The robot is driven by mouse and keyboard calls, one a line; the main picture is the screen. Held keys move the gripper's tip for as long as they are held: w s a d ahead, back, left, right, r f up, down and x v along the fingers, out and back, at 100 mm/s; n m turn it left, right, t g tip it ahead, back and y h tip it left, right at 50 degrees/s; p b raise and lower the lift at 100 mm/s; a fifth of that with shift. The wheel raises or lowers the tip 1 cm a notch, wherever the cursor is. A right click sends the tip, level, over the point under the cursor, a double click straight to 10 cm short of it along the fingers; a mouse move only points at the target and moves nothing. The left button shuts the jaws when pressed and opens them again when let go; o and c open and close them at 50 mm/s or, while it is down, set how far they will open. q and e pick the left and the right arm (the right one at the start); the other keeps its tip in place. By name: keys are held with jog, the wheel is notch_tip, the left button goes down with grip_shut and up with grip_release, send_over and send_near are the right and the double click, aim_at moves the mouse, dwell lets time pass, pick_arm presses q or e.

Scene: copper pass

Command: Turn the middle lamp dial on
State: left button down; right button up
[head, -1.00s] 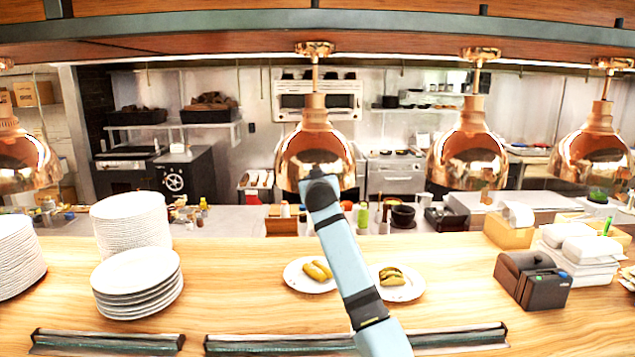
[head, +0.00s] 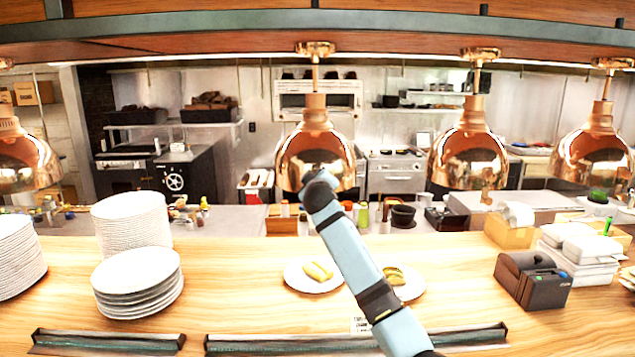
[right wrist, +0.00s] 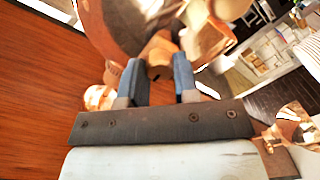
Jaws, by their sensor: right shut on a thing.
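A row of copper heat lamps hangs over the counter. The lamp in the centre of the head view (head: 315,150) has my right arm reaching up in front of its lower rim. In the right wrist view a copper shade (right wrist: 118,22) fills the top. My right gripper (right wrist: 161,62) has its two blue fingers on either side of a small tan-copper knob (right wrist: 158,45) under the shade, and is shut on it. In the head view the fingers and knob are hidden behind my wrist. The dial's markings cannot be made out. My left gripper is in neither view.
Other copper lamps hang at the left (head: 22,158) and right (head: 470,155). Below, the wooden counter (head: 230,270) carries plate stacks (head: 138,280), a food plate (head: 300,283) and a dark printer (head: 532,281). A beam (head: 200,30) runs above the lamps.

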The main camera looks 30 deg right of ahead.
dwell(0.4)
jog(key=o, duration=0.9)
jog(key=b+v, duration=0.3)
jog(key=v, duration=1)
jog(key=shift+s+a+b, duration=0.25)
jog(key=shift+s+b, duration=0.1)
jog(key=shift+b, duration=0.05)
